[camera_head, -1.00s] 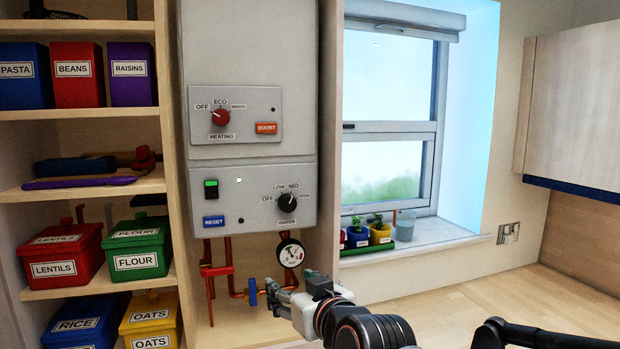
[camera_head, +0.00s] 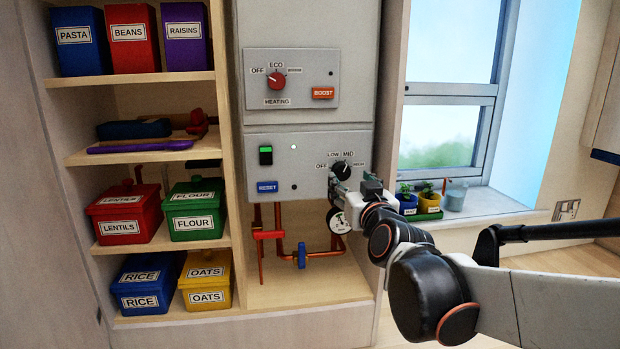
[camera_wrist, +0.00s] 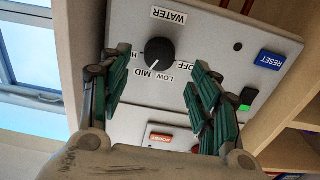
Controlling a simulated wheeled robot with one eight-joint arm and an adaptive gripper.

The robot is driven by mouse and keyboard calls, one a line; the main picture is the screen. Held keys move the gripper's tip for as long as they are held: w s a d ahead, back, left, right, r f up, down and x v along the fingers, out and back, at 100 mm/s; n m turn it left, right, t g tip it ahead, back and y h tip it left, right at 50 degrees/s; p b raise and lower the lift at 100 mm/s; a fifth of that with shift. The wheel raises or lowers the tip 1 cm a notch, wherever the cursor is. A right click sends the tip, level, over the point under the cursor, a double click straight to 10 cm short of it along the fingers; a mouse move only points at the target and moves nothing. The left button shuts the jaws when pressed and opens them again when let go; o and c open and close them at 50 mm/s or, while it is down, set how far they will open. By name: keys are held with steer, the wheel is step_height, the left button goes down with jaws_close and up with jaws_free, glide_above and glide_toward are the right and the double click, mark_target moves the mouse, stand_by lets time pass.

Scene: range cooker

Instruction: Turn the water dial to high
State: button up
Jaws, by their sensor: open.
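The water dial (camera_head: 342,170) is a round black knob on the lower grey boiler panel, with OFF, LOW, MID and HIGH around it. In the wrist view the dial (camera_wrist: 159,52) shows under the word WATER, and its white mark seems to point at MID. My gripper (camera_head: 350,188) is just below and in front of the dial in the head view, hiding the label under it. In the wrist view my open gripper (camera_wrist: 157,72) has one finger on each side of the dial. Nothing is held, and contact cannot be told.
The heating dial (camera_head: 276,81) and orange BOOST button (camera_head: 323,93) are above. The blue RESET button (camera_head: 267,187) and green switch (camera_head: 265,155) are left of the water dial. A gauge (camera_head: 340,222) and copper pipes hang below. Potted plants (camera_head: 429,198) stand on the sill.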

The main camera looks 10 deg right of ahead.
mark_target(343, 174)
steer(key=w, duration=0.6)
steer(key=c, duration=1.1)
